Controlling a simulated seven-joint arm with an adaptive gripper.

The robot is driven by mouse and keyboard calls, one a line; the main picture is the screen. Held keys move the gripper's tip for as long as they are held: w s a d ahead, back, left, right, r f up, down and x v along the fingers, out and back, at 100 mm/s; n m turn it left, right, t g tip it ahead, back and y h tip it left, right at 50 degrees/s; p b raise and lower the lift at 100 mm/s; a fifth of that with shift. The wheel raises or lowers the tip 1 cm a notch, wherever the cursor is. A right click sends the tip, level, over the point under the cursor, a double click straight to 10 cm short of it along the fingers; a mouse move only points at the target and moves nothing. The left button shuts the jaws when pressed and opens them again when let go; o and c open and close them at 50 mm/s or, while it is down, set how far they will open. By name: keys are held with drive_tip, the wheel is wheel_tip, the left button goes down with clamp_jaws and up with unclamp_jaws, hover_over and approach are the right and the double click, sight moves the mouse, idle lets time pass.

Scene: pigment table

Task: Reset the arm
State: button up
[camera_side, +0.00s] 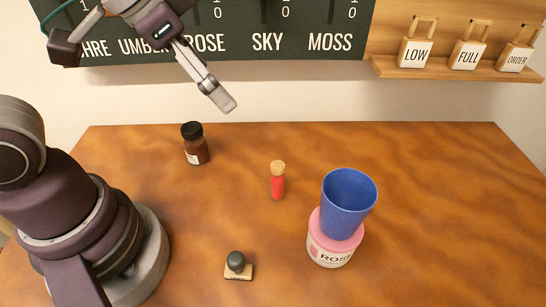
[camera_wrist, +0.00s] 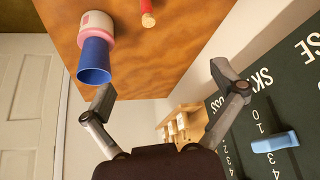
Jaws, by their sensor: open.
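My gripper (camera_side: 222,98) is raised above the back of the table, in front of the dark board, and holds nothing. In the wrist view my gripper (camera_wrist: 165,88) has its two fingers spread wide apart with empty space between them. The wooden table (camera_side: 440,200) lies below it. A blue cup (camera_side: 348,200) sits on top of a pink-lidded jar labelled ROSE (camera_side: 330,252), right of centre. The cup (camera_wrist: 94,62) and jar (camera_wrist: 98,24) also show in the wrist view, apart from the fingers.
A brown jar with a black lid (camera_side: 196,148) stands back left. A corked red vial (camera_side: 278,185) stands mid-table. A stamp (camera_side: 237,266) is near the front. The board (camera_side: 290,42) and a shelf with three tags (camera_side: 465,66) are on the wall. The table's right side is clear.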

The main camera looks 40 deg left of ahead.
drive_tip(key=s+a+f+n+y, duration=0.1)
drive_tip(key=s+a+n, duration=0.2)
drive_tip(key=a, duration=0.2)
drive_tip(key=shift+s+a+f+n+y, duration=0.15)
drive_tip(key=shift+s+a+n+y, duration=0.05)
drive_tip(key=shift+a+n+y, duration=0.1)
